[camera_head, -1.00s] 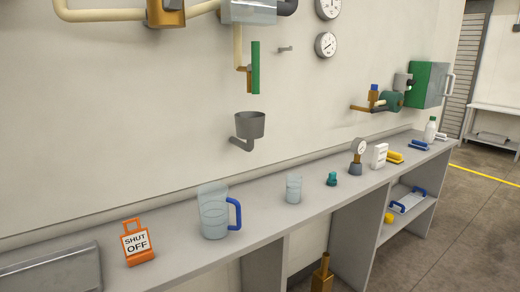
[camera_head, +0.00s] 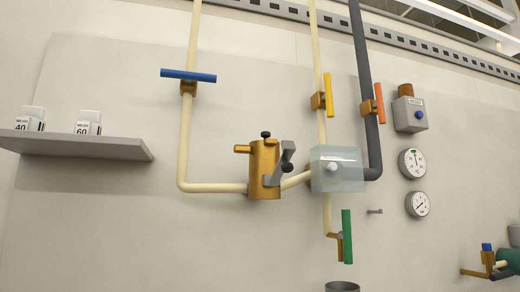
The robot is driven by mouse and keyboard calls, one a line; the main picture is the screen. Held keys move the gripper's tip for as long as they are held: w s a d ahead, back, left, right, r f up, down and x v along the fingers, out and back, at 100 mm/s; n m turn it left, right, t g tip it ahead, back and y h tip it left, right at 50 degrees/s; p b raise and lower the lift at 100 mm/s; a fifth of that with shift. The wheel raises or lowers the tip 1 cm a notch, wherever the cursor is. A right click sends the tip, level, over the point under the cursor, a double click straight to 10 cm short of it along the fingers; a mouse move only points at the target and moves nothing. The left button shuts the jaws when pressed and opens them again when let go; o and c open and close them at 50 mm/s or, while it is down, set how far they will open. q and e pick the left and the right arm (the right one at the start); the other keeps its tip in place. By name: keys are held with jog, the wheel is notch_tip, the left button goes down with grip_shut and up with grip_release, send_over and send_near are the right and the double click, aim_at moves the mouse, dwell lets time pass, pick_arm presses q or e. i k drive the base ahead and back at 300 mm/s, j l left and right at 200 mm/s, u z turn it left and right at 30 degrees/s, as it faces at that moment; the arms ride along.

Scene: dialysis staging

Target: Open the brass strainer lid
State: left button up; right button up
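The brass strainer (camera_head: 262,170) is an upright brass cylinder on the wall, joined to cream pipes at both sides. Its top has a small black knob (camera_head: 265,134), and the lid looks seated on the body. A grey clamp or handle (camera_head: 286,160) stands at its right side, tilted upward. A short brass stub (camera_head: 242,149) points left near the top. Neither of my grippers is in view.
A blue lever valve (camera_head: 188,75) is up left; yellow (camera_head: 329,95), orange (camera_head: 379,102) and green (camera_head: 347,236) levers are to the right. A clear box (camera_head: 337,168) adjoins the strainer's right side.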

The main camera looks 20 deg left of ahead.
aim_at(266, 148)
jog(key=i, duration=0.45)
jog(key=i+u, duration=0.15)
jog(key=u, duration=0.3)
jog(key=i+l+u, duration=0.15)
jog(key=u, duration=0.3)
